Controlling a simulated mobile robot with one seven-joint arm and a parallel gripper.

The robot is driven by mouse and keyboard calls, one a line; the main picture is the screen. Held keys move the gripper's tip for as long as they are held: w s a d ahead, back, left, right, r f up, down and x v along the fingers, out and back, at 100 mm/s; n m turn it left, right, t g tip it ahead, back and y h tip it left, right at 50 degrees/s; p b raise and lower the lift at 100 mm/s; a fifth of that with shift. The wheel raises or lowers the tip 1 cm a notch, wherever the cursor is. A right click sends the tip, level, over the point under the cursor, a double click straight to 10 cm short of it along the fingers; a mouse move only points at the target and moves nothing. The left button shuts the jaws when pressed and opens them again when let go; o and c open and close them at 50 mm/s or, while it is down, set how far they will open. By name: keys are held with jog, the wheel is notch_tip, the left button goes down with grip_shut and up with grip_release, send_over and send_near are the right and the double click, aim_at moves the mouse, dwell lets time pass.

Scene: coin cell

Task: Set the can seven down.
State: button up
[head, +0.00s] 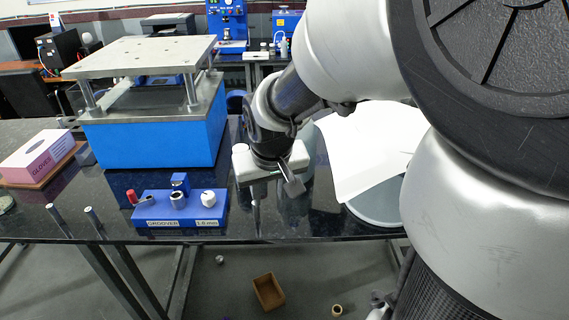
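My gripper (291,184) hangs over the front part of the dark glossy table (262,222), to the right of the blue groover block. Its white hand is seen from above and behind, and a grey finger points down. I cannot tell whether the fingers are apart or closed, or whether anything is between them. I cannot make out the can seven; it may be too small to see or hidden by the hand.
A blue groover block (155,212) with small parts stands left of my gripper. A blue press (155,135) stands behind it. A pink glove box (38,155) is at far left. White sheets (365,145) lie at right. A brown box (268,290) is on the floor.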

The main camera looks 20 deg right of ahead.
jog(key=s+r, duration=0.5)
jog(key=s, duration=0.2)
jog(key=s+a+r+t, duration=0.1)
jog(key=s+r, duration=0.4)
jog(key=s, duration=0.2)
jog(key=shift+s+t+y, duration=0.2)
jog(key=shift+t+y, duration=0.1)
notch_tip(320, 180, up, 5)
jog(key=p, duration=0.5)
